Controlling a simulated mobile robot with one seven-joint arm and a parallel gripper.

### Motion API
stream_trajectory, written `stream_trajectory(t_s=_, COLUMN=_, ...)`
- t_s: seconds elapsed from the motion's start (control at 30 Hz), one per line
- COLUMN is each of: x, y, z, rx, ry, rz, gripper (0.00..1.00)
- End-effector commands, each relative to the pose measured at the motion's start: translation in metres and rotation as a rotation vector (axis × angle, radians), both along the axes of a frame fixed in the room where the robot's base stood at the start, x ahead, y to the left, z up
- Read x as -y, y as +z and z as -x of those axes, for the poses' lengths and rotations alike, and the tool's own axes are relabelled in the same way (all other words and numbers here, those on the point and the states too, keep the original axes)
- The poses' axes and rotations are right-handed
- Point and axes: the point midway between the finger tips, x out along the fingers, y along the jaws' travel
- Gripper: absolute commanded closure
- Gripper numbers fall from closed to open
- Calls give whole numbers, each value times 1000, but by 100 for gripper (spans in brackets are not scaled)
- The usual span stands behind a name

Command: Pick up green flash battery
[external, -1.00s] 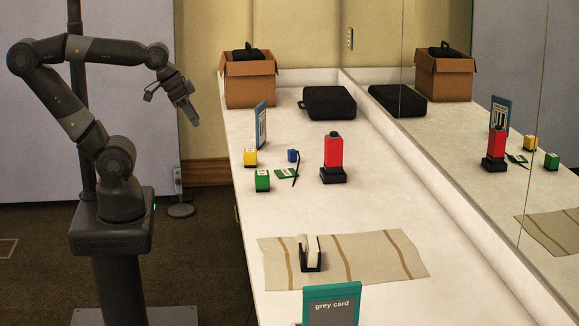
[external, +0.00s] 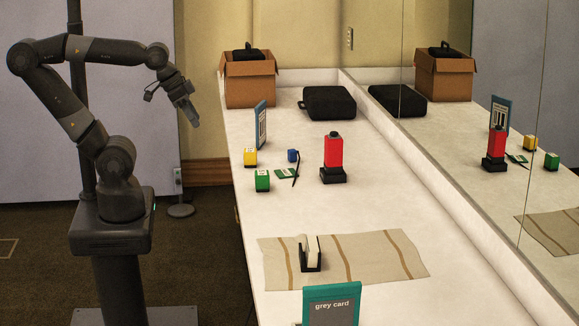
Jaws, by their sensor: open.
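The green flash battery (external: 262,181) looks like a small green block with a pale top. It stands upright near the left edge of the white counter (external: 400,215). My gripper (external: 193,114) is in the air to the left of the counter, pointing down and to the right. It is open, with nothing seen between its fingers, and it is well apart from the battery.
A yellow block (external: 250,157), a blue block (external: 293,155), a green card (external: 286,173) with a dark pen-like stick and a blue-framed board (external: 261,125) are near the battery. A red device (external: 333,153) stands to the right. A mirror (external: 500,120) lines the right side.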

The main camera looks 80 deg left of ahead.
Motion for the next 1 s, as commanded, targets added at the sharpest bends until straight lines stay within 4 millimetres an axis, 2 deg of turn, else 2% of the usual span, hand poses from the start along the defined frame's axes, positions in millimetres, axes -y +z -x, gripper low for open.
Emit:
stream_trajectory(t_s=0.03, x=0, y=0, z=0, rx=0, ry=0, rz=0, gripper=45)
stream_trajectory(t_s=0.27, x=0, y=0, z=0, rx=0, ry=0, rz=0, gripper=26)
stream_trajectory(t_s=0.57, x=-1, y=0, z=-3, rx=-6, ry=1, rz=-2, gripper=25)
stream_trajectory(t_s=0.67, x=-6, y=0, z=-13, rx=-26, ry=3, rz=-8, gripper=25)
stream_trajectory(t_s=0.77, x=-14, y=-3, z=-32, rx=-62, ry=4, rz=-16, gripper=25)
stream_trajectory(t_s=1.0, x=-46, y=-19, z=-87, rx=-161, ry=1, rz=-36, gripper=25)
